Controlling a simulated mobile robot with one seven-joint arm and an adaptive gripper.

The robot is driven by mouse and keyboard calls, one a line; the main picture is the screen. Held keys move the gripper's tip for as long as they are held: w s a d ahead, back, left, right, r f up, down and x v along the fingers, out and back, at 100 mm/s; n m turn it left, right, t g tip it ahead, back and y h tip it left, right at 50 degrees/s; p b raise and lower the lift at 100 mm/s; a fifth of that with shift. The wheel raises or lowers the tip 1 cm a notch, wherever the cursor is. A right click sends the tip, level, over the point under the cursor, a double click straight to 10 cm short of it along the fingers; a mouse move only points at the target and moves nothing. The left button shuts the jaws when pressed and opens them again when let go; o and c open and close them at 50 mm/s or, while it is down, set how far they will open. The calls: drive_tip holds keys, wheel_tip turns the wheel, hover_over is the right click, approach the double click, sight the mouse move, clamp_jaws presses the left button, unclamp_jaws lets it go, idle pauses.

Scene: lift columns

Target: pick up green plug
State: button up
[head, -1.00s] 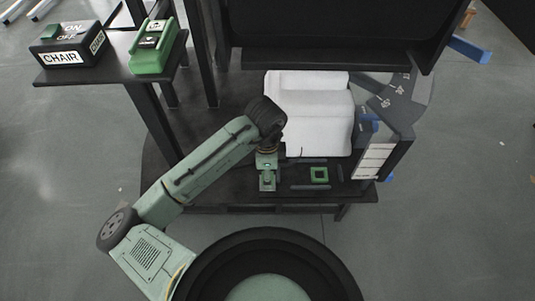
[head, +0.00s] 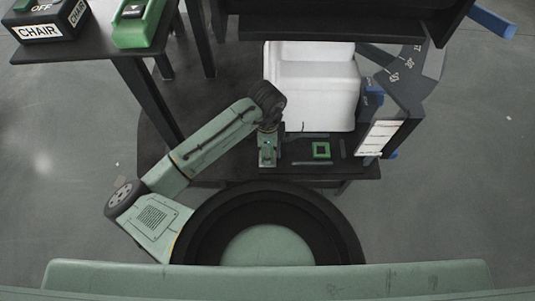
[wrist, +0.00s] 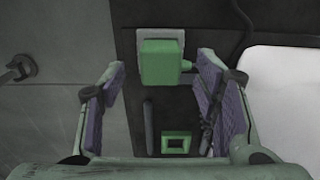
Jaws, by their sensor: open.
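The green plug (wrist: 160,64) is a green block with a small side tab, on a whitish square plate (wrist: 172,36) in the wrist view. My gripper (wrist: 157,72) is open, its two purple-padded fingers apart on either side of the plug's line; I cannot tell whether the plug is at fingertip depth. Nothing is gripped. In the head view my gripper (head: 268,155) points down over the left part of the dark low platform, and I cannot make out the plug apart from it there. A green square frame with a dark opening (head: 321,150) lies to the right; it also shows in the wrist view (wrist: 175,142).
A large white seat-like block (head: 312,85) stands just behind the gripper. A dark lever panel with blue parts (head: 395,90) is at the right. A dark shelf (head: 85,45) carries a CHAIR box (head: 40,25) and a green device (head: 137,25). A cable (wrist: 240,25) runs near the plug.

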wheel_tip(320, 180, down, 3)
drive_tip(key=c, duration=1.2)
drive_tip(key=shift+o, duration=0.2)
drive_tip(key=shift+r, duration=0.1)
drive_tip(key=shift+r, duration=0.55)
wheel_tip(320, 180, up, 2)
drive_tip(key=shift+w+r, duration=0.1)
drive_tip(key=shift+r, duration=0.05)
drive_tip(key=s+a, duration=0.2)
drive_tip(key=s, duration=0.5)
drive_tip(key=s+a+r, duration=0.1)
drive_tip(key=s+a, duration=0.1)
drive_tip(key=s, duration=0.6)
drive_tip(key=shift+s+a+r, duration=0.15)
drive_tip(key=shift+s+r, duration=0.1)
